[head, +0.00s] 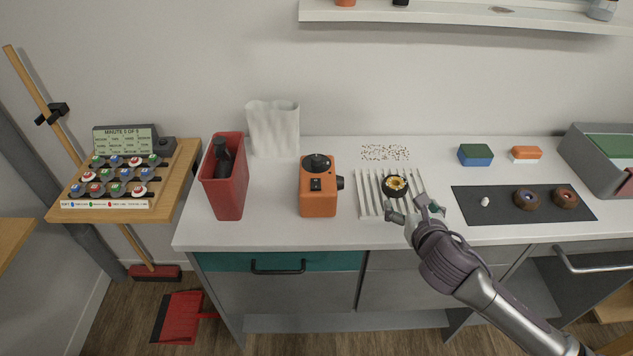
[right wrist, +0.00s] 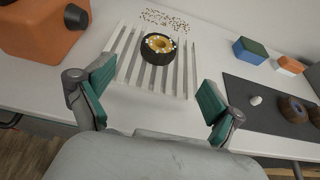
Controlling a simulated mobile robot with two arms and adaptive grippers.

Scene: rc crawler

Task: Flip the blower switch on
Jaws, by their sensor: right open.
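The blower is an orange box (head: 318,188) standing on the white counter, with a round black part on top and a small black switch (head: 316,184) on its sloped face. A black nozzle sticks out on its right side. Its lower part also shows at the upper left of the right wrist view (right wrist: 45,30). My right gripper (head: 418,207) is open and empty, to the right of the blower and at the front edge of a white slatted rack (head: 370,197). A dark wheel with a yellow hub (head: 396,186) sits on the rack, ahead of the open fingers. My left gripper is not in view.
A red bin (head: 232,190) with a dark bottle stands left of the blower. A white paper bag (head: 274,128) is behind. On the right are a dark mat (head: 555,212) with wheels, a blue-green block (head: 475,155) and a grey bin (head: 590,165). Counter between bin and blower is clear.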

